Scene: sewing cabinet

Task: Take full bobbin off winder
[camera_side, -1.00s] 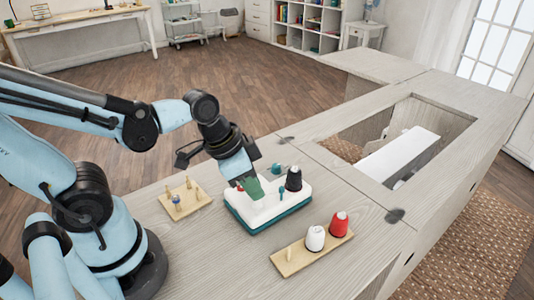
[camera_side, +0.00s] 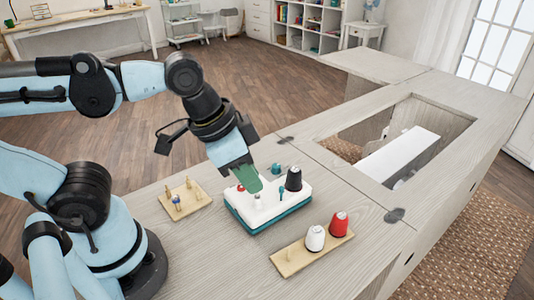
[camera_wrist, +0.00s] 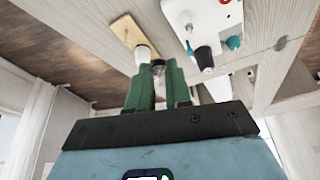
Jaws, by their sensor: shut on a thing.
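The winder (camera_side: 262,218) is a white box with a teal base on the table, and its top left corner view also shows in the wrist view (camera_wrist: 207,18). A short pale spindle (camera_side: 257,201) stands bare on its top. My gripper (camera_side: 248,184), with green fingers, is just above the winder, apart from it. In the wrist view, the fingers (camera_wrist: 158,80) are shut on a small dark and pale thing (camera_wrist: 158,68), which looks like the bobbin. Most of it is hidden by the fingers, and the side view does not show it.
A black cone (camera_side: 293,179), a red knob (camera_side: 240,187) and teal pegs (camera_side: 281,192) stand on the winder. A wooden board (camera_side: 290,262) holds white (camera_side: 315,238) and red (camera_side: 339,224) spools. A small pegboard (camera_side: 186,203) lies left. An opening (camera_side: 350,150) is at right.

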